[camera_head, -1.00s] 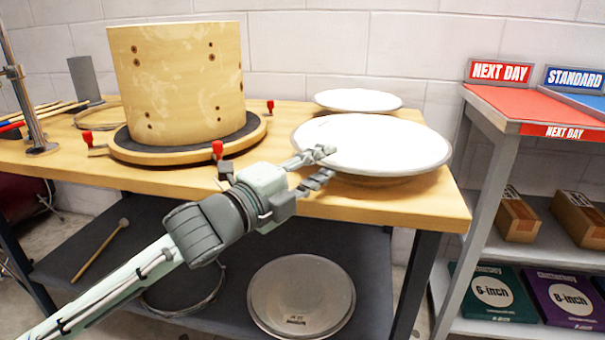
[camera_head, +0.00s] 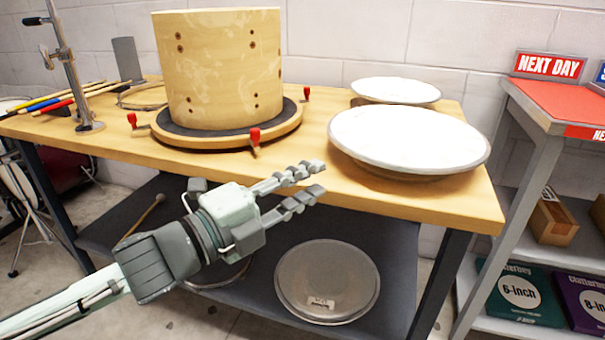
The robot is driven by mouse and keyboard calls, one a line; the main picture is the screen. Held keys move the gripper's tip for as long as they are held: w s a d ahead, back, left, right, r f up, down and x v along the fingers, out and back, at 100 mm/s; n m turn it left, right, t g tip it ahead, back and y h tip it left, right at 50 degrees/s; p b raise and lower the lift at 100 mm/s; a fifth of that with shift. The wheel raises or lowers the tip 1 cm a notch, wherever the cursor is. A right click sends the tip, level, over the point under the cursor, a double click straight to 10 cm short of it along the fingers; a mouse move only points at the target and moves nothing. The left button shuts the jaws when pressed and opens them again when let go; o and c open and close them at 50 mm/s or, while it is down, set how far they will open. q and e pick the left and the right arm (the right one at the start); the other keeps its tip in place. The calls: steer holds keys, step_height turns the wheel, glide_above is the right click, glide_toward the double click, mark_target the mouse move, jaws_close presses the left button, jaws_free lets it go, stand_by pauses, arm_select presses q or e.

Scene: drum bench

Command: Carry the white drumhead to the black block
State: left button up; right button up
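A large round white drumhead (camera_head: 408,138) lies at the right end of the wooden bench, raised on a round wooden piece that shows under its rim. A smaller white one (camera_head: 396,90) lies behind it. My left gripper (camera_head: 318,179) is open and empty, in front of the bench's front edge. Its two fingers point right, left of and below the large drumhead in the picture, apart from it. I cannot make out a clearly black block; a dark grey upright piece (camera_head: 127,60) stands at the bench's back left. My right gripper is not in view.
A wooden drum shell (camera_head: 218,70) stands on a round dark-topped base with red-handled clamps, mid-bench. A metal stand (camera_head: 72,75) and several sticks are at the left. A grey disc (camera_head: 327,281) lies on the lower shelf. A red-topped rack (camera_head: 560,102) stands right.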

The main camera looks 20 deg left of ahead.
arm_select(q)
steer(key=shift+s+a+f+p, duration=0.1)
steer(key=shift+s+a+p, duration=0.1)
steer(key=shift+s+p, duration=0.15)
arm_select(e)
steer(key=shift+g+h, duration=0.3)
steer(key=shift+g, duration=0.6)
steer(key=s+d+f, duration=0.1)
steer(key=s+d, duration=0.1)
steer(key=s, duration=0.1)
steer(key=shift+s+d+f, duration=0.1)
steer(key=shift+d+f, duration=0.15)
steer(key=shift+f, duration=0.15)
arm_select(q)
steer(key=a+f+n+g+y, duration=0.2)
steer(key=a+f+n+y, duration=0.3)
steer(key=f, duration=0.4)
steer(key=a+f+n+g+y, duration=0.1)
steer(key=a+f+n+y, duration=0.35)
steer(key=f+n, duration=0.3)
steer(key=s+a+f+n+g+y, duration=0.1)
steer(key=s+a+f+n+g, duration=0.2)
steer(key=s+f+n+g, duration=0.6)
steer(key=s+f+n, duration=0.1)
steer(key=s+f, duration=0.7)
steer(key=f, duration=0.3)
steer(key=shift+s+f+g, duration=0.25)
steer(key=shift+s+g, duration=0.05)
